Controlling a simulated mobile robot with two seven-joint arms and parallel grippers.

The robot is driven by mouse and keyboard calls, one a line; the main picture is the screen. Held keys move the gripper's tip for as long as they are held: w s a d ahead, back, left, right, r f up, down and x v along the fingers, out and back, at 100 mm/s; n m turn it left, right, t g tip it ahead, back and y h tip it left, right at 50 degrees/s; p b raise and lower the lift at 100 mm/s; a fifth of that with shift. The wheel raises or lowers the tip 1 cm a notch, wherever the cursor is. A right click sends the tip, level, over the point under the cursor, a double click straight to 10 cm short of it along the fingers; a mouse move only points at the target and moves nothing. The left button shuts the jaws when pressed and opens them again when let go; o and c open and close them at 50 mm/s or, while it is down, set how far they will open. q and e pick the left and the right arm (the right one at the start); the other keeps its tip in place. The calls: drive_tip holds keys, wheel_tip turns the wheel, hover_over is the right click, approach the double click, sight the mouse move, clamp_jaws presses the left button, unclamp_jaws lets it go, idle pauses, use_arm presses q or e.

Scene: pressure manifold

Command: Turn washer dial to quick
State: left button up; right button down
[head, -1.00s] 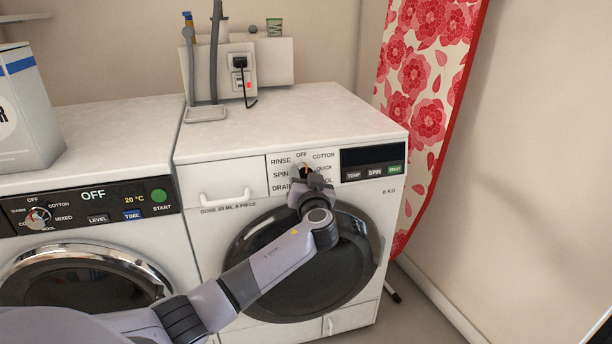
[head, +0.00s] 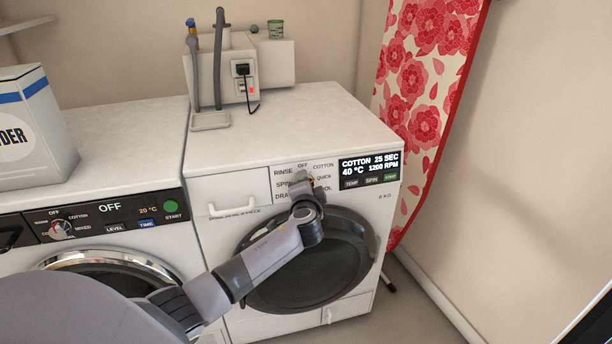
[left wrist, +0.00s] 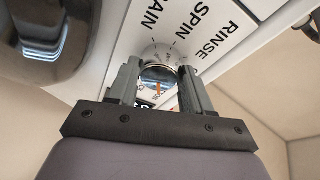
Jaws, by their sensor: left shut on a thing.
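The washer (head: 225,235) is the right-hand white machine. Its display (head: 370,164) reads COTTON, 25 SEC, 40 °C, 1200 RPM. Its dial is ringed by the labels OFF, COTTON, QUICK, RINSE, SPIN and others partly covered by my gripper. The QUICK label (head: 323,177) is right of the dial, below COTTON. My left gripper (head: 305,183) is at the dial and mostly hides it in the head view. In the left wrist view, the dial (left wrist: 157,72) is between the two fingers, which are shut on it. An orange mark shows on it. My right gripper is not in view.
A second machine (head: 150,228) with its own dial (head: 60,229) and an OFF display stands at the left. A powder box (head: 55,150) stands on it. The washer's round door (head: 340,265) is below my arm.

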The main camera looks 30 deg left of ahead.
use_arm(q)
drive_tip(key=m+p, duration=0.4)
drive_tip(key=shift+r+g+h, duration=0.2)
drive_tip(key=shift+g+h, duration=0.1)
drive_tip(key=shift+g, duration=0.1)
drive_tip(key=shift+m+p, duration=0.4)
drive_tip(key=shift+p, duration=0.1)
drive_tip(key=shift+f+m+g+p, duration=0.15)
drive_tip(key=shift+m+g+p, duration=0.2)
drive_tip(key=shift+m, duration=0.15)
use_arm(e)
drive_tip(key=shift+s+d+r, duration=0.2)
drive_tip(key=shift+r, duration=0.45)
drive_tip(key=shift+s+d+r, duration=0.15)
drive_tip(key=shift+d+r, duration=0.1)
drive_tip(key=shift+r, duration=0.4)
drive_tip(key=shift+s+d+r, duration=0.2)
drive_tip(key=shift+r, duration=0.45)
use_arm(q)
drive_tip(key=o, duration=1)
drive_tip(key=shift+o, duration=0.2)
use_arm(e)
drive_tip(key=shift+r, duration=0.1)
